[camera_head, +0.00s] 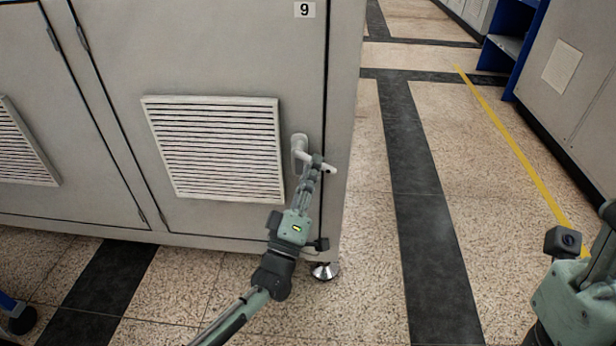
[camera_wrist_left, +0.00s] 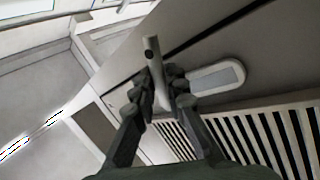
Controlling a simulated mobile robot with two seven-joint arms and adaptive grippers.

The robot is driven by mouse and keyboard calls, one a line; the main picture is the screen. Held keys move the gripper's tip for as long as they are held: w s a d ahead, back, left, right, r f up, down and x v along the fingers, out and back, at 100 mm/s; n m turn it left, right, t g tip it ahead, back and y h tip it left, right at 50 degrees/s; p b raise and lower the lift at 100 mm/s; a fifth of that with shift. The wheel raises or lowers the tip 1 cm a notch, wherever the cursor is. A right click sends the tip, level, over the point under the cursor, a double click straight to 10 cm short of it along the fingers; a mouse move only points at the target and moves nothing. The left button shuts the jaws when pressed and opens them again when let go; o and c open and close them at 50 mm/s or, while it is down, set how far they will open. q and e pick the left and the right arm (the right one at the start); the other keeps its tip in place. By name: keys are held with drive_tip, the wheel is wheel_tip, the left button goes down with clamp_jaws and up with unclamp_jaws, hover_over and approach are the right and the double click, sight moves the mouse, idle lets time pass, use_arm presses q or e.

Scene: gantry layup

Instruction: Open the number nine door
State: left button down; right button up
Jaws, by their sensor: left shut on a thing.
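The grey number nine door (camera_head: 230,60) has a "9" label (camera_head: 304,9) at its top right and a white louvred vent. It looks closed in its frame. Its white lever handle (camera_head: 301,148) sits at the right edge of the door and slopes down to the right. My left gripper (camera_head: 318,165) is shut on the lever. In the left wrist view the fingers (camera_wrist_left: 157,88) lie on both sides of the lever, and its end sticks out beyond them. The handle's oval plate (camera_wrist_left: 218,77) shows beside the fingers. Only part of my right arm shows at the lower right, its fingers out of view.
A second grey door with a vent (camera_head: 20,150) is to the left. A cabinet foot (camera_head: 325,270) stands under the right corner. Speckled floor with dark strips (camera_head: 425,220) and a yellow line (camera_head: 520,150) is clear to the right. Blue shelving (camera_head: 508,45) stands further back.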

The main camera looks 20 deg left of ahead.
use_arm(q)
drive_tip(key=shift+w+d+r+n+y+b, duration=0.1)
drive_tip(key=shift+r+n+y+b, duration=0.15)
drive_tip(key=shift+n+y, duration=0.9)
drive_tip(key=shift+s+d+r+n+y+b, duration=0.1)
drive_tip(key=shift+d+r+n+y+b, duration=0.15)
drive_tip(key=shift+n+y, duration=0.9)
drive_tip(key=shift+w+r+n+y+b, duration=0.1)
drive_tip(key=shift+r+n+y+b, duration=0.15)
drive_tip(key=shift+n+y, duration=0.9)
drive_tip(key=shift+n+h, duration=0.25)
drive_tip(key=shift+n, duration=0.4)
